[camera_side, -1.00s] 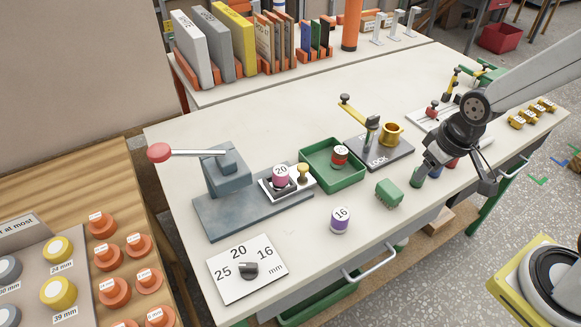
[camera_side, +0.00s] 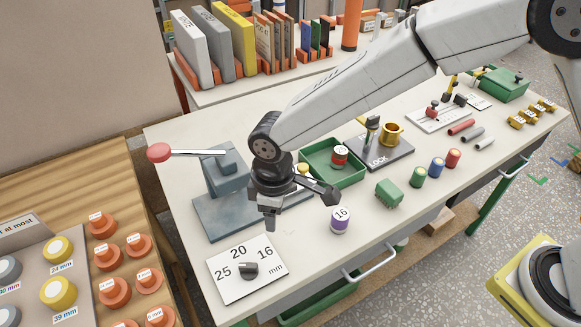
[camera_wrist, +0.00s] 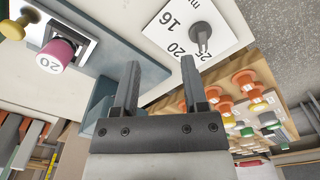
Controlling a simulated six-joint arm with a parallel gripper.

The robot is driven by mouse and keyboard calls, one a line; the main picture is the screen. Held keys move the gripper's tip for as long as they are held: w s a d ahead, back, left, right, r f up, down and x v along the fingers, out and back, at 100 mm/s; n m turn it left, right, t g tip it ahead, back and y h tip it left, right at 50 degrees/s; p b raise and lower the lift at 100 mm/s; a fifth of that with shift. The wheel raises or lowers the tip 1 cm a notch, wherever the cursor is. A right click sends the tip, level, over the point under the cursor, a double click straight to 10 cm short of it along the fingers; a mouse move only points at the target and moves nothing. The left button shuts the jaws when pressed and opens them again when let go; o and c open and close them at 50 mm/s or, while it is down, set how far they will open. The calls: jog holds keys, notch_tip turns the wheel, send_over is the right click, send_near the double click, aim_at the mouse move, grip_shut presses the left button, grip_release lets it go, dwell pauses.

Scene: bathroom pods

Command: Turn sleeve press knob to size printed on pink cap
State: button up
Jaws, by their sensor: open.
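The dial plate (camera_side: 225,287) lies at the table's front left, printed 25, 20, 16 and mm. Plate and knob (camera_wrist: 200,37) also show in the wrist view. The pink cap (camera_wrist: 57,55), printed 20, sits in the press holder in the wrist view; my arm hides it in the side view. The blue-grey press (camera_side: 222,175) stands behind the plate. My gripper (camera_wrist: 161,63) is open and empty, above the press base, behind and right of the knob in the side view.
A purple cap (camera_side: 340,222) printed 16 stands right of the dial plate. A green tray (camera_side: 348,182) holds a red cap. The press lever's red end (camera_side: 158,152) juts left. A green block (camera_side: 389,194) and small cylinders stand farther right.

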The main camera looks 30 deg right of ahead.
jog(key=n, duration=0.2)
send_over(250, 265)
jog(key=shift+f, duration=0.9)
jog(key=shift+f, duration=3.9)
grip_shut()
